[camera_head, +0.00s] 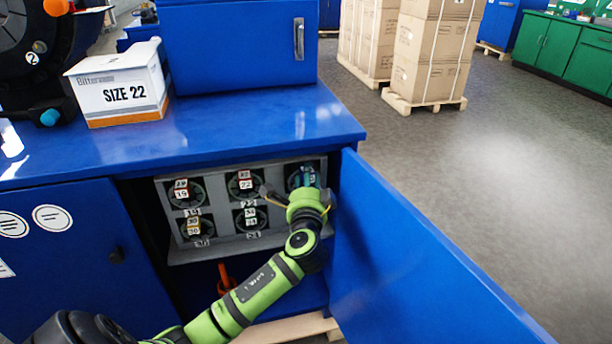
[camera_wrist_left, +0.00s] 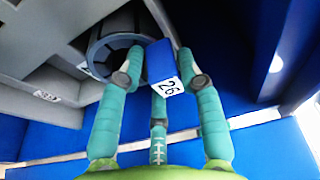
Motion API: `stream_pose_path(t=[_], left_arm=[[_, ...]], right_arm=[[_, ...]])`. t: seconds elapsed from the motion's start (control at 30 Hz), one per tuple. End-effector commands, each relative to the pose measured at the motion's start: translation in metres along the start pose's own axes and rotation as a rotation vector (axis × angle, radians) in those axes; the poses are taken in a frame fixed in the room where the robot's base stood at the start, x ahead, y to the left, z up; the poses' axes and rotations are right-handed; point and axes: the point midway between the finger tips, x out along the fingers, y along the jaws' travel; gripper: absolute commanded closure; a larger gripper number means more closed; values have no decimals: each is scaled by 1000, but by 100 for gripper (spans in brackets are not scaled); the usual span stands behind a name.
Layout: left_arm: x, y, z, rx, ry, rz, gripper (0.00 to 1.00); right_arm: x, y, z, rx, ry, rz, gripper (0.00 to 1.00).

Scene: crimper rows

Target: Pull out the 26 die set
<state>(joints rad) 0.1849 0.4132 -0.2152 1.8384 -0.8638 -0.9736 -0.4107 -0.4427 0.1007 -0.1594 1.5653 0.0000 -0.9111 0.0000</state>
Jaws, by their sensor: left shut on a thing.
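The 26 die set is a blue block with a white "26" label (camera_wrist_left: 167,87), and it shows between my left fingers in the left wrist view. My left gripper (camera_wrist_left: 163,72) is shut on it, with a finger on each side. A round dark holder (camera_wrist_left: 103,57) is right behind the block; I cannot tell how much of the block is still inside. In the head view my left gripper (camera_head: 309,180) is at the top right holder of the grey rack (camera_head: 218,212) and hides most of it. My right gripper is not in view.
The rack sits inside a blue cabinet, with other labelled die sets in its holders. The open blue door (camera_head: 410,255) stands close right of my left arm. A SIZE 22 box (camera_head: 122,94) stands on the blue top. An orange-handled tool (camera_head: 226,277) is below the rack.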

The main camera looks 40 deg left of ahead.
Motion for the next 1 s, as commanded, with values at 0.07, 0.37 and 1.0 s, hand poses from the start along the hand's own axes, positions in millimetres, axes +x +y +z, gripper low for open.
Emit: stream_pose_path(t=[0.07, 0.37, 1.0], left_arm=[[-3, -8, -1, -2, 2, -17, 100], [-15, -8, -5, -2, 3, -16, 100], [-40, -7, -11, -2, 2, -16, 100]], right_arm=[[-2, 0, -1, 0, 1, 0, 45], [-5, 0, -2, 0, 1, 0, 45], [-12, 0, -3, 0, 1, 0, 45]])
